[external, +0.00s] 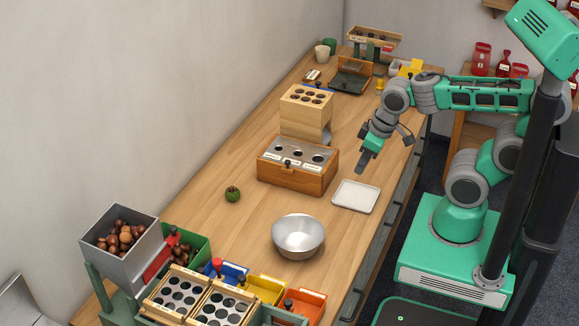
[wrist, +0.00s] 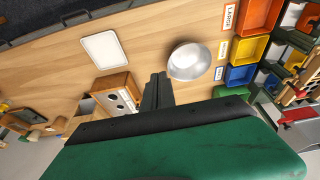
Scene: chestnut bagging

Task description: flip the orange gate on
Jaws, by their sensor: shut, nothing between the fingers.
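The orange bin (external: 305,303) stands at the front end of the row beside the sorter (external: 190,296), near the bottom of the external view. A dark-tipped lever (external: 288,304) stands by it; I cannot tell surely that it is the orange gate, or how it is set. The orange bin (wrist: 262,14) also shows at the upper right of the wrist view, with a LARGE label. My gripper (external: 362,166) is shut and empty above the bench, beyond the white tray and far from the sorter. Its shut fingers (wrist: 157,78) show in the wrist view.
Yellow (external: 262,289) and blue (external: 228,272) bins adjoin the orange one. A hopper of chestnuts (external: 120,240) rises at the left.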

